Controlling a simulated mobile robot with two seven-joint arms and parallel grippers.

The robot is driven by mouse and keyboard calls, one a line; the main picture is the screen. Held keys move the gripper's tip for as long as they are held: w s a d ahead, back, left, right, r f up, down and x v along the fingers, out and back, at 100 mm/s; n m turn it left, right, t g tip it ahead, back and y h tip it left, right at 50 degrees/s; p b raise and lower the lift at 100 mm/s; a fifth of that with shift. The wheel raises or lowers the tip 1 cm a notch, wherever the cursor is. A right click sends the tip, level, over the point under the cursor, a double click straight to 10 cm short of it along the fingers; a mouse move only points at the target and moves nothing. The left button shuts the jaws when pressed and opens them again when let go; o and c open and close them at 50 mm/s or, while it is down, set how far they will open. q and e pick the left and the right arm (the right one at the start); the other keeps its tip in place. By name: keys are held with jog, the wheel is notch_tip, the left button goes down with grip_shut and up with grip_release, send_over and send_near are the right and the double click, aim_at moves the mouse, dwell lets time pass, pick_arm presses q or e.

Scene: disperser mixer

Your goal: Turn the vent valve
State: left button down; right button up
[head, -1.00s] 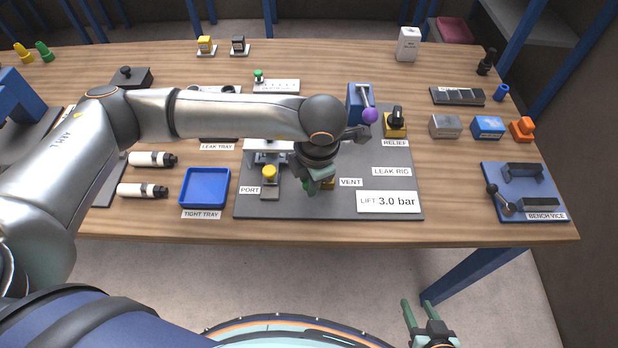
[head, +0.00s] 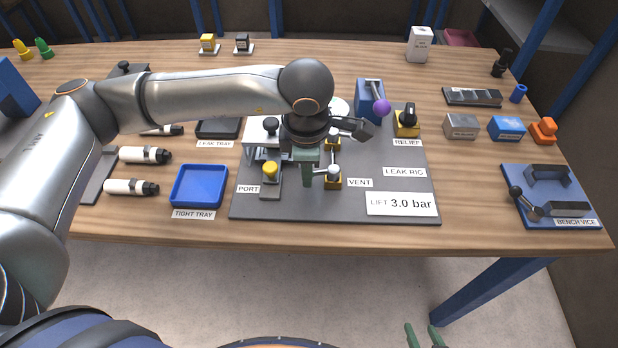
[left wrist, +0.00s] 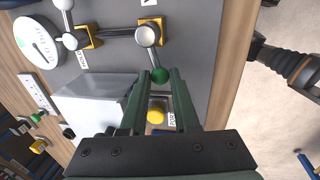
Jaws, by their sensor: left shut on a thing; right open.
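The vent valve (head: 333,180) has a yellow base, a pale round hub and a lever, and stands on the grey leak rig board left of the VENT label. In the left wrist view the hub (left wrist: 148,35) shows with its lever ending in a green ball knob (left wrist: 160,75). My left gripper (left wrist: 161,78) is shut on this knob, one finger on each side. In the head view my left gripper (head: 307,184) is left of the hub, and the lever points left toward it; the knob is hidden there. My right gripper (head: 424,335) is open and empty, below the table's front edge.
The PORT fixture with a yellow knob (head: 270,170) stands close left of my left gripper. Behind are a second yellow-based valve (head: 333,140) and a gauge (left wrist: 37,42). The relief valve (head: 406,122) is to the right. A display (head: 402,204) reads 3.0 bar.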

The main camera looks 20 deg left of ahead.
pick_arm(q)
jog(key=shift+w+m+b, duration=0.2)
jog(key=shift+m+b, duration=0.1)
pick_arm(e)
jog(key=shift+a+f, duration=0.2)
jog(key=shift+f, duration=0.2)
jog(key=shift+w+a+r, duration=0.1)
jog(key=shift+w+r, duration=0.15)
jog(key=shift+r, duration=0.1)
pick_arm(q)
jog(key=c, duration=0.7)
grip_release()
jog(key=shift+o, duration=0.2)
pick_arm(e)
jog(key=shift+s+f, duration=0.1)
jog(key=shift+f, duration=0.05)
pick_arm(q)
jog(key=shift+r, duration=0.1)
jog(key=shift+r, duration=0.3)
notch_tip(320, 180, up, 12)
jog(key=s, duration=0.2)
jog(key=shift+s+d+f, duration=0.2)
jog(key=shift+d, duration=0.05)
pick_arm(e)
jog(key=shift+a, duration=0.15)
pick_arm(q)
jog(key=shift+s+f, duration=0.1)
pick_arm(e)
jog(key=shift+f, duration=0.1)
